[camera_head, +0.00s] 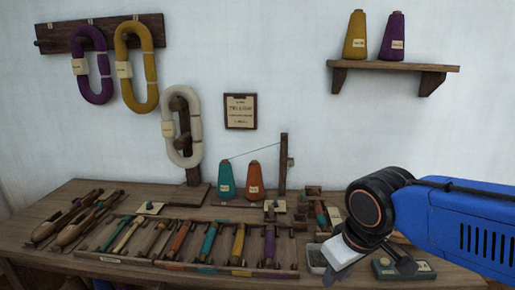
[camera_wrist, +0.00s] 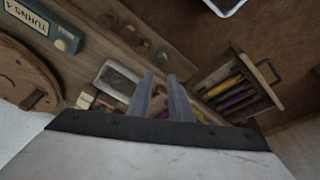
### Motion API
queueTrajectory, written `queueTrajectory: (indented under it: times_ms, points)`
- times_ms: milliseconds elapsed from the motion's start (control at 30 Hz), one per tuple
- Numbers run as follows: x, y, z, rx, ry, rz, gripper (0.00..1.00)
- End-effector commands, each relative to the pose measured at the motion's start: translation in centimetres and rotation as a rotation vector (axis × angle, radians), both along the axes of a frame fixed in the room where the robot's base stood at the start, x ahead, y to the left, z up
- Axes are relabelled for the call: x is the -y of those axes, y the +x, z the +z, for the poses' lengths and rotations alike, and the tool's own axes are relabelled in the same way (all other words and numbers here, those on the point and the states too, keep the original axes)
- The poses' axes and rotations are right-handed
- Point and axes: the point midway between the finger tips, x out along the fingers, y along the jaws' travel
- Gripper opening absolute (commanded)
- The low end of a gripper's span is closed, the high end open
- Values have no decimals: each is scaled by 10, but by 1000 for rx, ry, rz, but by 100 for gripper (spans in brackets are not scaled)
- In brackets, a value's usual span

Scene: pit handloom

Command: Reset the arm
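My arm, blue with a black wrist joint, reaches in from the right in the head view. My gripper (camera_wrist: 161,76) shows two grey fingers in the wrist view, with a clear gap between them and nothing held. In the head view, only the white gripper body shows clearly, above the right part of the wooden table (camera_head: 150,192); I cannot make out its fingertips there. In the wrist view, the fingers are in front of a light-rimmed tray (camera_wrist: 117,79), apparently without gripping it.
A rack of coloured bobbins (camera_head: 210,242) and wooden shuttles (camera_head: 75,220) cover the table's front and left. Teal (camera_head: 226,181) and orange (camera_head: 256,181) cones stand behind. A wall shelf (camera_head: 392,66) holds two cones. The wrist view shows a wooden crate (camera_wrist: 270,88) and a counter box (camera_wrist: 62,31).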

Motion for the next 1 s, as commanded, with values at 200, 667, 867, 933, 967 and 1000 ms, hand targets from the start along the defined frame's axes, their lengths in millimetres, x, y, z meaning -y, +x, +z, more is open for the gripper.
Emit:
queueTrajectory:
  times_ms: [200,667,867,933,967,1000]
  points:
    - [49,-12,-5,36,37,-166,18]
    - [113,-45,-20,108,86,-437,18]
    - [118,-49,-22,115,89,-463,18]
    - [118,-49,-22,114,90,-463,18]
    - [118,-49,-22,114,90,-463,18]
    - [118,-49,-22,114,90,-462,18]
